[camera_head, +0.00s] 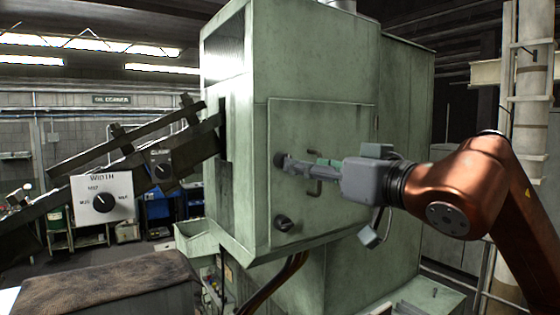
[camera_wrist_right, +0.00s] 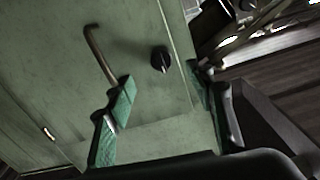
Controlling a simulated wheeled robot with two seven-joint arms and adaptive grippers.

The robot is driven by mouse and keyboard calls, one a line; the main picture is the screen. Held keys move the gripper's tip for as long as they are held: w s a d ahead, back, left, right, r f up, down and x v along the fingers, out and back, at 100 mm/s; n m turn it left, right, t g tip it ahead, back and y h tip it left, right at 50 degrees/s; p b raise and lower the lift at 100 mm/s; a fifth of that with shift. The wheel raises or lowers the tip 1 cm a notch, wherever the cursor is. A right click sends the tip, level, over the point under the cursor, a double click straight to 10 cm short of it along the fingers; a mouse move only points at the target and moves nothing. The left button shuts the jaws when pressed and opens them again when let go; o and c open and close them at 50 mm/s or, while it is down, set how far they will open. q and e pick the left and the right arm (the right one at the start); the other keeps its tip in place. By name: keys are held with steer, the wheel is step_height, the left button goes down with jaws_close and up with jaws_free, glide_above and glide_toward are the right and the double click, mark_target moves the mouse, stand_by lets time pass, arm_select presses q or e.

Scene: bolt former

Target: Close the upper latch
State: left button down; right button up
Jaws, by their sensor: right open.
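The green machine door (camera_head: 345,120) is shut and fills much of the wrist view (camera_wrist_right: 60,70). The upper latch (camera_head: 279,158), a dark round knob, is at the door's left edge. My right gripper (camera_head: 296,164) reaches from the right, with its fingertips just beside that knob; I cannot tell whether they touch it. Its green-padded fingers (camera_wrist_right: 160,110) are apart with nothing held. My left gripper is not in view.
A bent door handle (camera_head: 315,188) is below my right gripper and also shows in the wrist view (camera_wrist_right: 100,55). A sloped feed rail (camera_head: 120,158) with a WIDTH dial box (camera_head: 102,200) stands at the left. A green tray (camera_head: 196,240) juts out below the machine.

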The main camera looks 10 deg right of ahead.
steer(key=w+a+m+b, duration=0.1)
steer(key=w+m, duration=0.1)
steer(key=m, duration=0.1)
steer(key=w+m+b, duration=0.2)
steer(key=w+a+m+b, duration=0.1)
steer(key=w+m+b, duration=0.1)
steer(key=m, duration=0.1)
steer(key=shift+w+a+m, duration=0.3)
steer(key=shift+w+a, duration=0.05)
steer(key=shift+w, duration=0.05)
steer(key=shift+s+m, duration=0.1)
steer(key=shift+m, duration=1.1)
steer(key=shift+f, duration=0.1)
